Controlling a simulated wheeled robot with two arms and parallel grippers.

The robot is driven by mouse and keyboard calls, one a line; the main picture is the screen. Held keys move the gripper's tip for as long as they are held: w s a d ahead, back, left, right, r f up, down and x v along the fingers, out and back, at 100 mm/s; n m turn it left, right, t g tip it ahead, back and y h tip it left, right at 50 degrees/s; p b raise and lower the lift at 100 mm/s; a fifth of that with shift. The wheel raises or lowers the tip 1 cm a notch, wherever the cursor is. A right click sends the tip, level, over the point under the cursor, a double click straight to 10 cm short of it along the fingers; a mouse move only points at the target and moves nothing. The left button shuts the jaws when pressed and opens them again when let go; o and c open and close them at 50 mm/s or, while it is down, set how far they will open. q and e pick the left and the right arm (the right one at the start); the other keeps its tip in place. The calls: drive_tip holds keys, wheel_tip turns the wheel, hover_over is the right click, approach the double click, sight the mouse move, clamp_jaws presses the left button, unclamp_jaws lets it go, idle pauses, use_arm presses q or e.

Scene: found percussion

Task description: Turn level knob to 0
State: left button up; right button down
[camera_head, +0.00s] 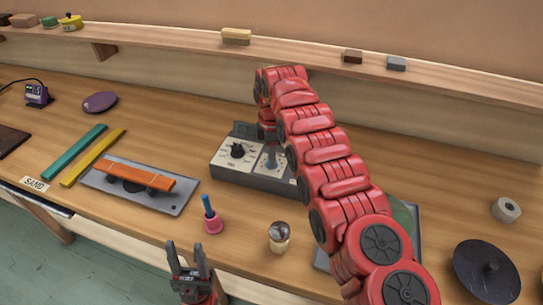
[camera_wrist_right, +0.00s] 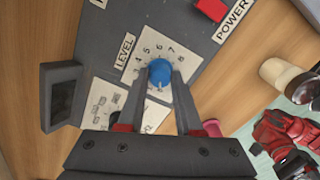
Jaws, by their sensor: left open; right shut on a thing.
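The grey control box (camera_head: 235,174) stands on the wooden bench in the head view. Its blue level knob (camera_wrist_right: 159,74) sits on a white dial plate marked LEVEL in the right wrist view, with numbers around it. My right gripper (camera_wrist_right: 160,84) is shut on the level knob, one finger on each side. In the head view the arm reaches over the box and hides part of it. The knob's pointer and the 0 mark cannot be made out. My left gripper (camera_head: 188,258) is open and empty at the bench's front edge, away from the box.
A black knob (camera_head: 238,150) is on the box's left part. A red switch (camera_wrist_right: 211,9) is by the POWER label. A pink holder with a blue handle (camera_head: 212,220) and a shaker (camera_head: 279,236) stand in front. An orange bar (camera_head: 141,175) rests on a grey plate to the left.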

drive_tip(key=c, duration=0.6)
unclamp_jaws()
drive_tip(key=shift+r, duration=0.1)
drive_tip(key=shift+r+p, duration=0.3)
drive_tip(key=shift+r, duration=0.3)
wheel_tip(320, 180, up, 16)
drive_tip(key=p, duration=1.5)
